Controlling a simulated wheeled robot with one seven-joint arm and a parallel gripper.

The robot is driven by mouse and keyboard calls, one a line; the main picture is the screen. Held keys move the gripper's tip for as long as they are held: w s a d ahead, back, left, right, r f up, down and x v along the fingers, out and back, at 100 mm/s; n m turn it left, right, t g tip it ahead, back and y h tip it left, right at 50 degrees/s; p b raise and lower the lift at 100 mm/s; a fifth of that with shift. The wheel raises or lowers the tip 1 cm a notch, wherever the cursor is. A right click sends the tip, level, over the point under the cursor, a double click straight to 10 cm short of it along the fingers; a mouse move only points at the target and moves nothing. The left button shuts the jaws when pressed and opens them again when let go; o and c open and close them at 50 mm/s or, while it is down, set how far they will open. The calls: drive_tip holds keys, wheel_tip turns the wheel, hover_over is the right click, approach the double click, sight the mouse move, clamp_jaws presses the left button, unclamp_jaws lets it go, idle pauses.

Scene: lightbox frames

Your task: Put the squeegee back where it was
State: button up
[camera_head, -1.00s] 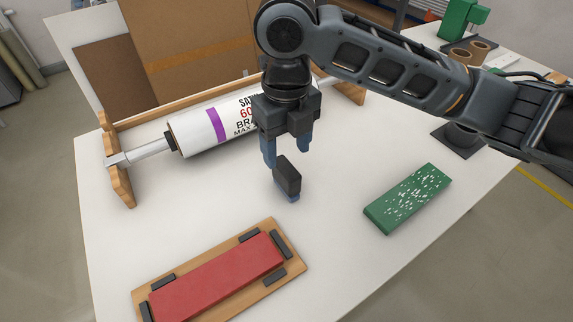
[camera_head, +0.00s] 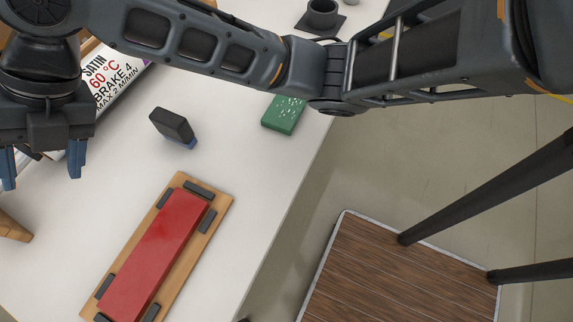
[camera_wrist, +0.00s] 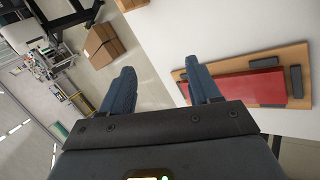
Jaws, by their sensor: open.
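A small black block with a blue lower edge (camera_head: 172,125), which looks like the squeegee, stands tilted on the white table in the head view. My gripper (camera_head: 42,163) is at the left edge of the head view, open and empty, to the left of the block and apart from it. Both blue fingers show spread wide in the wrist view (camera_wrist: 162,85), with nothing between them. The black block is not seen in the wrist view.
A red slab (camera_head: 155,252) lies on a wooden board (camera_head: 222,205) with black stops; the slab also shows in the wrist view (camera_wrist: 250,88). A green speckled block (camera_head: 283,114) is partly behind my arm. A printed roller (camera_head: 112,88) is at upper left. Bare table surrounds the black block.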

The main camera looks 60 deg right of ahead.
drive_tip(key=a+r+m+t+y, duration=0.3)
drive_tip(key=a+m+y, duration=0.1)
drive_tip(key=a+m, duration=0.25)
drive_tip(key=s+d+f+m+t+h, duration=0.2)
drive_tip(key=s+d+f+m+t, duration=0.1)
drive_tip(key=s+m, duration=0.3)
drive_tip(key=s+d+f+m+t+h, duration=0.3)
drive_tip(key=s+d+f+m, duration=0.2)
drive_tip(key=m, duration=0.4)
drive_tip(key=s+d+f+m+t+h, duration=0.2)
drive_tip(key=s+d+f+m+h, duration=0.1)
drive_tip(key=s+m, duration=0.3)
drive_tip(key=shift+s+d+f+m+t, duration=0.3)
drive_tip(key=shift+d+f+m+t, duration=0.15)
drive_tip(key=shift+m, duration=0.3)
drive_tip(key=s+d+r+m+h, duration=0.1)
drive_tip(key=s+d, duration=0.4)
drive_tip(key=s, duration=0.3)
drive_tip(key=s+d+r+m+h, duration=0.1)
drive_tip(key=s+d, duration=0.5)
drive_tip(key=s, duration=0.3)
drive_tip(key=shift+s+d+r+h, duration=0.15)
drive_tip(key=shift+s+h, duration=0.15)
drive_tip(key=shift+h, duration=0.1)
